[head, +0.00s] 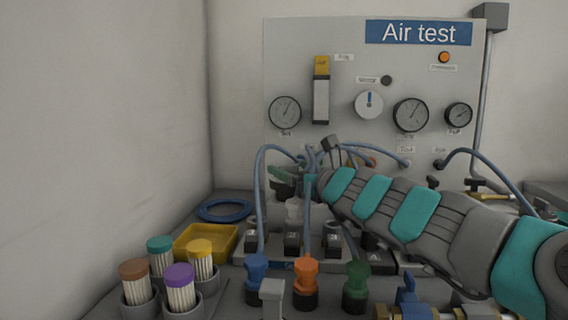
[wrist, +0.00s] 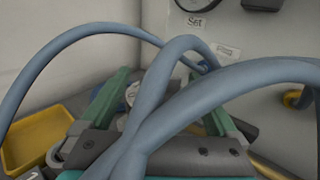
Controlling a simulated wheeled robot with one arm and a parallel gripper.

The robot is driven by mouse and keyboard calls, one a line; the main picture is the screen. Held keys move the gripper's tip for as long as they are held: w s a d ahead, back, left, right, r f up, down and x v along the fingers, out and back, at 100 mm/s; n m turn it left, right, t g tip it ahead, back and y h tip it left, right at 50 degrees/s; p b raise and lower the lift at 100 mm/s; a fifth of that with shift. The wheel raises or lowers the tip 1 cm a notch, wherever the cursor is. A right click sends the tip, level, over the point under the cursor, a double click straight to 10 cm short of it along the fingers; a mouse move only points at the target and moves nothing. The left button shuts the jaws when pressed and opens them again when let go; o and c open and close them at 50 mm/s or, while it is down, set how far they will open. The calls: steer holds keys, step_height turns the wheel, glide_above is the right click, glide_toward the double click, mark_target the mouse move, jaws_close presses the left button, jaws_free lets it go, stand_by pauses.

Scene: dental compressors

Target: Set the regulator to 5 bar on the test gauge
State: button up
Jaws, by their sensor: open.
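The Air test panel (head: 340,70) stands against the back wall. Its left gauge (head: 285,112) is labelled Set in the wrist view. A larger gauge (head: 411,114) and a smaller one (head: 458,115) are to the right; their labels and readings are too small to read. A white round knob (head: 369,103) with a blue mark sits between the gauges; I cannot tell whether it is the regulator. My gripper (wrist: 160,76) is open below the panel, its green fingers spread behind blue hoses. A small white-and-blue round part (wrist: 132,93) shows between the fingers, partly hidden. In the head view, my gripper (head: 295,180) is partly hidden.
Blue hoses (head: 260,190) loop in front of my gripper and cross the wrist view. Blue, orange (head: 306,280) and green knobbed fittings stand at the front. A yellow tray (head: 205,243) and several capped filter cartridges (head: 181,290) are at left. My arm covers the right side.

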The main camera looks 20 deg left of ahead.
mark_target(287, 167)
steer(key=shift+p+x, duration=0.6)
steer(key=shift+x, duration=1.85)
steer(key=c, duration=1.4)
steer(key=shift+f+b, duration=0.1)
steer(key=shift+b, duration=0.35)
